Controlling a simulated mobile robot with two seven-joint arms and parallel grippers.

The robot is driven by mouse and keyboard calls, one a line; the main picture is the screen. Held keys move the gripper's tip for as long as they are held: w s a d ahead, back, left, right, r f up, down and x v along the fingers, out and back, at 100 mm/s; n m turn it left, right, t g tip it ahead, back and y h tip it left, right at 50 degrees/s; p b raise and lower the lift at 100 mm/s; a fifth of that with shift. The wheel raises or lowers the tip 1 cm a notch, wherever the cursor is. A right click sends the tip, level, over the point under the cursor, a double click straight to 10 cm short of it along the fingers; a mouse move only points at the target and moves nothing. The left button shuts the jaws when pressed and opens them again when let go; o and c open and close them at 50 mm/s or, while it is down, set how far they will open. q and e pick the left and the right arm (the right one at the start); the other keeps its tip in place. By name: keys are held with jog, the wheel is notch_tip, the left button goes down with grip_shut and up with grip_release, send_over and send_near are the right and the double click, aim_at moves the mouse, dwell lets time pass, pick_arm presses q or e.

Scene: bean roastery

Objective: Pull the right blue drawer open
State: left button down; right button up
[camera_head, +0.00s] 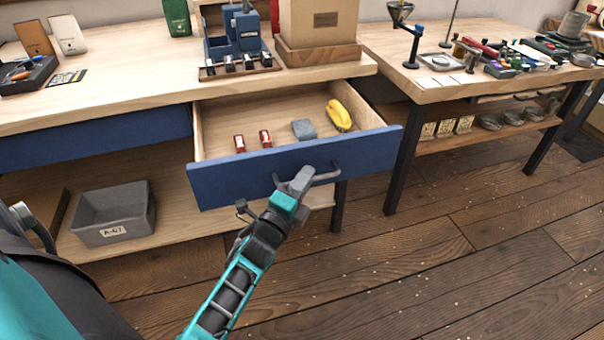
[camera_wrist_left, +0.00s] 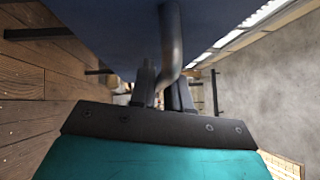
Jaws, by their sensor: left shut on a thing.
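The right blue drawer (camera_head: 240,182) stands pulled out from under the wooden workbench, its inside open to view. A grey bar handle (camera_head: 325,176) is on its front. My left gripper (camera_head: 301,178) is at the handle, with its fingers around the bar. The left wrist view shows the handle (camera_wrist_left: 171,45) passing between the two fingers of the left gripper (camera_wrist_left: 164,88), close to the blue drawer front (camera_wrist_left: 110,30). In the drawer lie two small red items (camera_head: 252,141), a grey block (camera_head: 304,129) and a yellow item (camera_head: 339,115). My right gripper is not in view.
Another blue drawer front (camera_head: 100,138) is at the left, flush under the benchtop. A grey bin (camera_head: 113,215) sits on the lower shelf. A second bench (camera_head: 450,92) with tools stands at the right. The wooden floor (camera_head: 440,250) in front is clear.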

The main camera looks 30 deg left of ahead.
pick_arm(q)
jog(key=c, duration=1.2)
grip_release()
jog(key=shift+s+f, duration=0.1)
jog(key=shift+s, duration=0.05)
